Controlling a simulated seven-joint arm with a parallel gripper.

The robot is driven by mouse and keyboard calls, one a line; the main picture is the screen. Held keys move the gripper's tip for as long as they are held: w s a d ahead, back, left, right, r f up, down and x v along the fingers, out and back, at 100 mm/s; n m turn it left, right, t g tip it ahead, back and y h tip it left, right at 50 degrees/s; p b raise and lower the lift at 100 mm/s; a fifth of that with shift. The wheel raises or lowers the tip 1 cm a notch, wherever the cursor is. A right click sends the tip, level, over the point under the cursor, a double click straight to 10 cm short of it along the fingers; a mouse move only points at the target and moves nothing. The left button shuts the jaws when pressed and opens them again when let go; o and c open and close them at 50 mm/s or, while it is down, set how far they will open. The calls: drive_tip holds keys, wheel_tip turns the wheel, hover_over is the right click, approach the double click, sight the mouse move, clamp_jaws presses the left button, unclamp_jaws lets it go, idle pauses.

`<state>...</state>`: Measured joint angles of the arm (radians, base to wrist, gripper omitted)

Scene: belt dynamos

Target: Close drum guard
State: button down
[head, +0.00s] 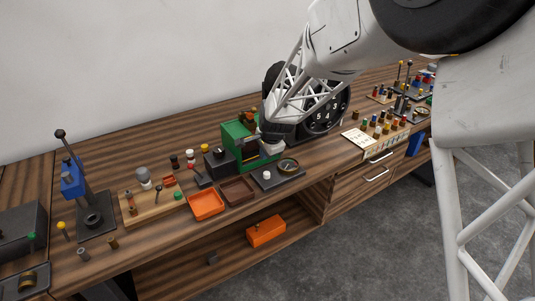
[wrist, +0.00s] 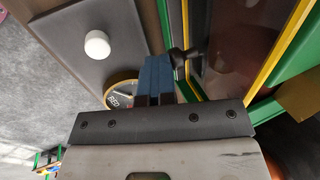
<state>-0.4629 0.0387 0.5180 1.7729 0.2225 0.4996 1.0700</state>
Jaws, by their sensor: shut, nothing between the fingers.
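The green machine (head: 236,131) stands on the bench in the head view, with my arm's end against its right side. A black knob (wrist: 188,53) sticks out from the guard's left edge. My gripper (wrist: 155,68) is shut and empty, its blue-grey fingertips just left of the knob; I cannot tell whether they touch it. The guard's hinge and the drum are not clearly seen.
A dark plate (wrist: 70,35) with a white button (wrist: 97,45) and a round dial (wrist: 122,90) lies left of my fingers. An orange tray (head: 206,205) and a brown tray (head: 237,191) sit in front of the machine. A black-faced unit with numbers (head: 325,114) stands behind right.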

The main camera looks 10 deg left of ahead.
drive_tip(key=shift+w+a, duration=0.15)
idle(0.4)
drive_tip(key=shift+s+d, duration=1.55)
drive_tip(key=shift+d, duration=0.05)
drive_tip(key=v, duration=0.9)
drive_tip(key=shift+s+d, duration=0.5)
drive_tip(key=shift+r, duration=0.15)
